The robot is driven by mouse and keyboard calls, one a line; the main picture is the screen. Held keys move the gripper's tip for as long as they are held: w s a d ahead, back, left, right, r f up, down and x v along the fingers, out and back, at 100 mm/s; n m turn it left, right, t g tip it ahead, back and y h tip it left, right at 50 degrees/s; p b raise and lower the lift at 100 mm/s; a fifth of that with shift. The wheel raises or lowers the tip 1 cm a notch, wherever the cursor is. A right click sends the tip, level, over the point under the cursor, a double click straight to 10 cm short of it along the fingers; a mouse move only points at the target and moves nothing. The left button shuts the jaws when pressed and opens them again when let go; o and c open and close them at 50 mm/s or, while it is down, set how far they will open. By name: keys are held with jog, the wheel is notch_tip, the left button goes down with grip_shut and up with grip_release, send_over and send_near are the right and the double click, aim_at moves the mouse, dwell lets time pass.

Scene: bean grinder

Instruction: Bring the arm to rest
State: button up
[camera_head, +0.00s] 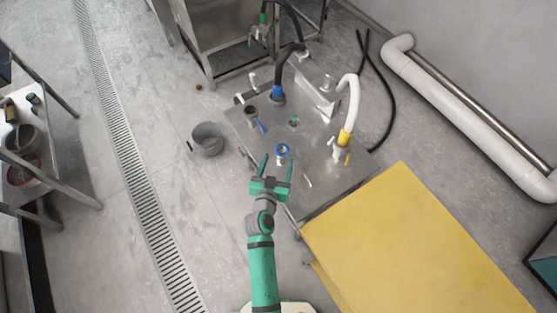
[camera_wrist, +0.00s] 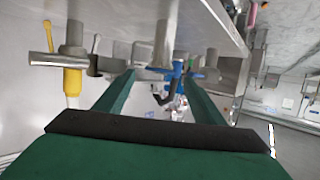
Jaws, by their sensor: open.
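My green arm reaches up from the bottom of the head view. My gripper (camera_head: 277,160) ends it, with its two fingers spread apart and nothing between them. In the head view the fingertips overlap the near edge of a steel table (camera_head: 318,180) and lie just below a blue ring-shaped part (camera_head: 282,151). In the wrist view my gripper (camera_wrist: 160,82) shows both green fingers apart. A blue valve (camera_wrist: 176,75) appears beyond and between them. I cannot tell whether the fingers touch anything.
A grey bucket (camera_head: 207,139) stands on the floor left of the table. A yellow panel (camera_head: 415,245) fills the lower right. A white hose (camera_head: 352,100) rises from the table. A shelf (camera_head: 50,170) stands at far left. Floor around the drain grate (camera_head: 130,160) is clear.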

jog(key=shift+s, duration=0.1)
dwell(0.4)
jog(key=s+a+n+y, duration=0.1)
jog(key=s+n+y, duration=0.15)
jog(key=s, duration=1.65)
jog(key=s+d+r+t, duration=0.1)
jog(key=s+d+r, duration=0.1)
jog(key=s+r, duration=1.2)
jog(key=shift+s+d, duration=0.15)
jog(key=shift+s, duration=0.8)
